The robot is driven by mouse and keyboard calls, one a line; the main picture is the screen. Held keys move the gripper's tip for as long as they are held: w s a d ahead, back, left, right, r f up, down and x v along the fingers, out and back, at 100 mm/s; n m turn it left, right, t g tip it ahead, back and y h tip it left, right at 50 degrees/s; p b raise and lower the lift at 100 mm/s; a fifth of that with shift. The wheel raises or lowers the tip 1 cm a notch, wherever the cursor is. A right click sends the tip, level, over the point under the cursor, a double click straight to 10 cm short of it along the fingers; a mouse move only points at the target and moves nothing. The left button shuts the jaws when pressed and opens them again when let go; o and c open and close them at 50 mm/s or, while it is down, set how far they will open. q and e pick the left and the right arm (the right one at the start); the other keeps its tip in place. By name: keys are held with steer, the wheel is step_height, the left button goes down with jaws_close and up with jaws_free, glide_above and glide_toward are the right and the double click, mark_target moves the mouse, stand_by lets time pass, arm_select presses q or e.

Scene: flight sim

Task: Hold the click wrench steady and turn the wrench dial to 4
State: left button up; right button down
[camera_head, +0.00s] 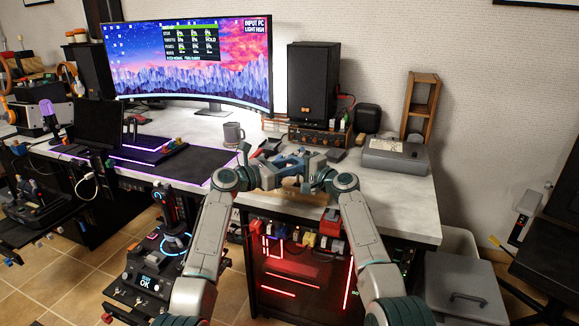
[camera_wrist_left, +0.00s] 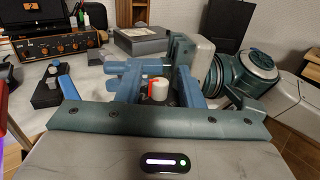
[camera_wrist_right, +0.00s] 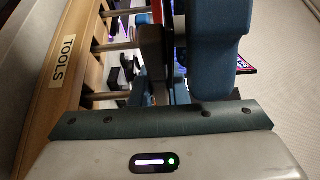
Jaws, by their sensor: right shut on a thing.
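A white round dial (camera_wrist_left: 158,90) with a red mark on it shows in the left wrist view; I cannot read its numbers. My left gripper (camera_head: 272,168) is open, with its blue fingers on either side of the dial and small gaps beside it. My right gripper (camera_head: 308,168) is close beside it over the desk's right part, shut on a dark part that I take to be the click wrench (camera_wrist_right: 152,50). Most of the wrench is hidden by the grippers. The right gripper also shows behind the dial in the left wrist view (camera_wrist_left: 185,55).
A wooden rack marked TOOLS (camera_wrist_right: 68,60) lies close to my right gripper. A grey case (camera_head: 395,154), a black speaker (camera_head: 312,82), an amplifier (camera_head: 318,135) and a mug (camera_head: 233,134) stand on the desk (camera_head: 400,205). The desk's right front corner is clear.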

arm_select(q)
jaws_close()
steer(key=shift+w, duration=0.1)
steer(key=m+g+h, duration=0.2)
steer(key=m+g, duration=0.1)
steer(key=g, duration=0.1)
steer(key=shift+g, duration=0.4)
steer(key=shift+m+g+h, duration=0.3)
steer(key=shift+m+g, duration=0.4)
steer(key=shift+m, duration=0.1)
steer(key=shift+g, duration=0.3)
jaws_free()
